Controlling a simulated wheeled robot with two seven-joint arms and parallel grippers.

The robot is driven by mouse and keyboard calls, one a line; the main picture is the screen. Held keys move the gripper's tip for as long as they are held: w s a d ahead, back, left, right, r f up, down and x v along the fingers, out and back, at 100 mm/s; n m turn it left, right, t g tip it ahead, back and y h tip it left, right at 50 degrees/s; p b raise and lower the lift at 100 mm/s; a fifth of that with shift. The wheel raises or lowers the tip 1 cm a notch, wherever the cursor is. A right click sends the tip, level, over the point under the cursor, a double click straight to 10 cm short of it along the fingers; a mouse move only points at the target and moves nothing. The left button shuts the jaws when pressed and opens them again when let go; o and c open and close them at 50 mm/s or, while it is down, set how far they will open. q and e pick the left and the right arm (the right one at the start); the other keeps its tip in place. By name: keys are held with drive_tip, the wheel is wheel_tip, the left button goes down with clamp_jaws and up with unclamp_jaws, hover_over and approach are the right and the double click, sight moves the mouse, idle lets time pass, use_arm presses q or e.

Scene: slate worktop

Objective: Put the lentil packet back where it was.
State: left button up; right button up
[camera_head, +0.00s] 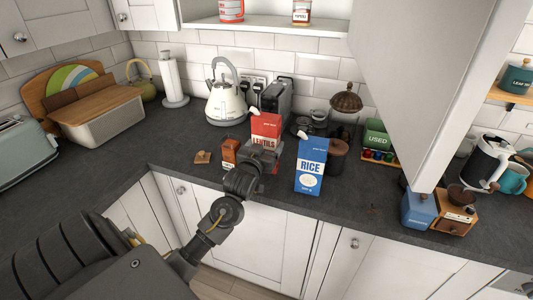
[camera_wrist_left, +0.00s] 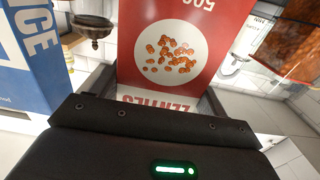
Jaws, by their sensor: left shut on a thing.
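The red lentil packet (camera_head: 265,127) stands roughly upright on or just above the worktop, near the middle of the head view. My left gripper (camera_head: 262,157) is shut on its lower part, from the front. In the left wrist view the red packet (camera_wrist_left: 205,18) sits between the fingers, its lettering upside down. The gripper hides the packet's base in the head view, so I cannot tell whether it touches the worktop. My right gripper is in neither view.
A blue rice box (camera_head: 311,165) stands close to the right of the packet, and a small orange-brown packet (camera_head: 230,152) to its left. A kettle (camera_head: 226,100) and toaster (camera_head: 277,98) are behind. Above is an open shelf (camera_head: 270,27) with a red tin and a jar.

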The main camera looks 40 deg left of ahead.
use_arm(q)
drive_tip(key=shift+w+a+f, duration=0.35)
drive_tip(key=shift+w+f, duration=0.15)
drive_tip(key=shift+f, duration=0.15)
wheel_tip(320, 180, down, 2)
drive_tip(key=shift+f+p, duration=0.15)
drive_tip(key=shift+p, duration=0.5)
drive_tip(key=shift+f, duration=0.4)
drive_tip(key=shift+d, duration=0.1)
drive_tip(key=o, duration=1.3)
drive_tip(key=shift+f, duration=0.15)
drive_tip(key=shift+c, duration=0.2)
